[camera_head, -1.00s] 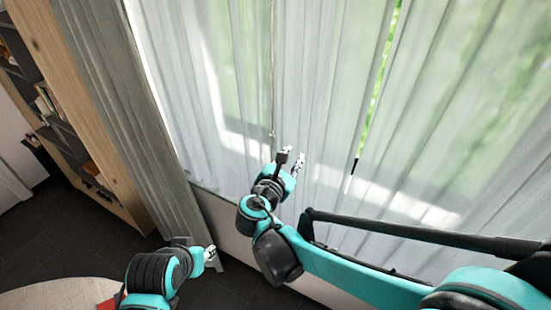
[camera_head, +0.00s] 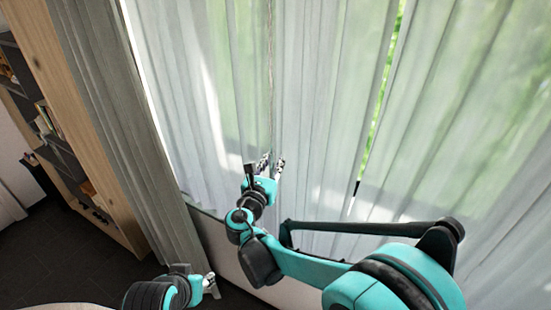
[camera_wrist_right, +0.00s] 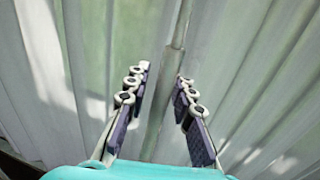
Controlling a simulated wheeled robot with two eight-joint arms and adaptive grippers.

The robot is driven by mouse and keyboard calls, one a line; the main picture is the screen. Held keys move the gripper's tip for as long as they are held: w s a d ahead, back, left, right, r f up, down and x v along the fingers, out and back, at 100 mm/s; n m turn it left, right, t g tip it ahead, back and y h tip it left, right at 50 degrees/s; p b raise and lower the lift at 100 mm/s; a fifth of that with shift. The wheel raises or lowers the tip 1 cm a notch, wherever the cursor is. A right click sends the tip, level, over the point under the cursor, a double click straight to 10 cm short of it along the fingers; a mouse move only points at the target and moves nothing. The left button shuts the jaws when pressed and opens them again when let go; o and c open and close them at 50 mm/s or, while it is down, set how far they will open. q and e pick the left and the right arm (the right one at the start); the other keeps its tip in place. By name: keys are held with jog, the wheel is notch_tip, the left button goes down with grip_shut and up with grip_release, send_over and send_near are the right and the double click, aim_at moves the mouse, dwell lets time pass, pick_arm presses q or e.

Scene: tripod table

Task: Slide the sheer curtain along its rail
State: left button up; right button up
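The sheer curtain (camera_head: 325,100) hangs in pale pleats across the window, and its rail is out of view. A thin grey wand (camera_head: 270,70) hangs in front of it; it also shows in the right wrist view (camera_wrist_right: 180,35). My right gripper (camera_head: 270,163) is in front of the curtain at the wand's lower part. In the right wrist view its fingers (camera_wrist_right: 163,74) are apart, with the wand running down between them; I cannot see them pressing on it. My left gripper (camera_head: 211,285) is low at the bottom, away from the curtain, its finger opening unclear.
A thicker grey drape (camera_head: 140,150) hangs at the left, beside a wooden shelf unit (camera_head: 85,130) with books. Another dark-tipped wand (camera_head: 356,188) hangs by a narrow gap showing greenery. A low pale wall (camera_head: 225,250) runs under the window. Dark floor (camera_head: 70,255) is open at lower left.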

jog(key=shift+w+d, duration=0.2)
jog(key=shift+w, duration=0.35)
jog(key=shift+c, duration=0.4)
grip_shut()
